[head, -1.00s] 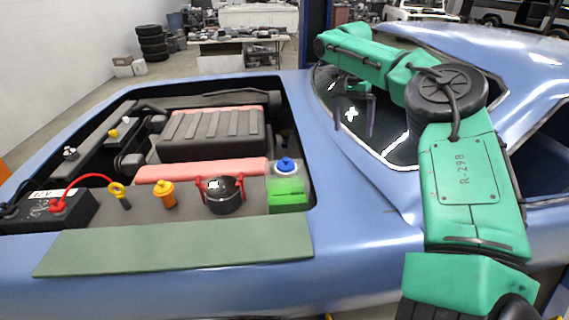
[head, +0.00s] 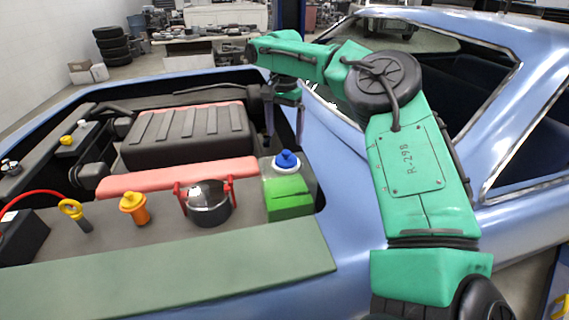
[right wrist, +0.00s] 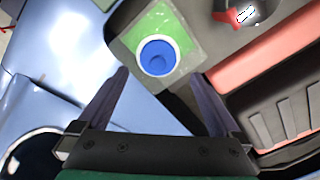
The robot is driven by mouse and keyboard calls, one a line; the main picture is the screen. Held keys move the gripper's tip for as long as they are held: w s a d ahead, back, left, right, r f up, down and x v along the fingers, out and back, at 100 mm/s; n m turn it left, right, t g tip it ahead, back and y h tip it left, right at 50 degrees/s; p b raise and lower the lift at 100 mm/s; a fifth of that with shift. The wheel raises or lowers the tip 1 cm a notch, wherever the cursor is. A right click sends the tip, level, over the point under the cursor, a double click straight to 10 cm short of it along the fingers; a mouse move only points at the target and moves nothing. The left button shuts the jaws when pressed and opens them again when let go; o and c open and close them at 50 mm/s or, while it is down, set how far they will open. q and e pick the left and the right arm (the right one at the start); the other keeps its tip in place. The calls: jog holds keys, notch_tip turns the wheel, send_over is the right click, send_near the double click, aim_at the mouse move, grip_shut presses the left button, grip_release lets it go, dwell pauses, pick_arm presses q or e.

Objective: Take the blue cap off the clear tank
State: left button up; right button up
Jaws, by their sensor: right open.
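The clear tank (head: 290,199) holds green liquid and stands at the right corner of the engine bay. Its blue cap (head: 287,159) sits on top, on a white neck. My right gripper (head: 284,138) is open and empty, behind the cap in the head view. In the right wrist view the blue cap (right wrist: 158,56) lies ahead of the fingertips, roughly between the lines of the two fingers, with the tank (right wrist: 185,24) around it. The fingers do not touch the cap. My left gripper is not in view.
A black pot-like part with red clamps (head: 209,203) stands left of the tank. An orange cap (head: 134,207) and a yellow ring dipstick (head: 72,209) are further left. A green mat (head: 170,275) covers the front edge. The blue car body (head: 345,190) lies to the right.

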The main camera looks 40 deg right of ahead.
aim_at(286, 151)
jog(key=f, duration=0.2)
jog(key=f+p, duration=0.1)
jog(key=f, duration=0.2)
jog(key=f+p, duration=0.1)
jog(key=f, duration=0.1)
jog(key=shift+s+d+f, duration=0.1)
jog(key=shift+d+f, duration=0.2)
jog(key=shift+f, duration=0.15)
jog(key=c, duration=1.2)
jog(key=shift+o, duration=0.2)
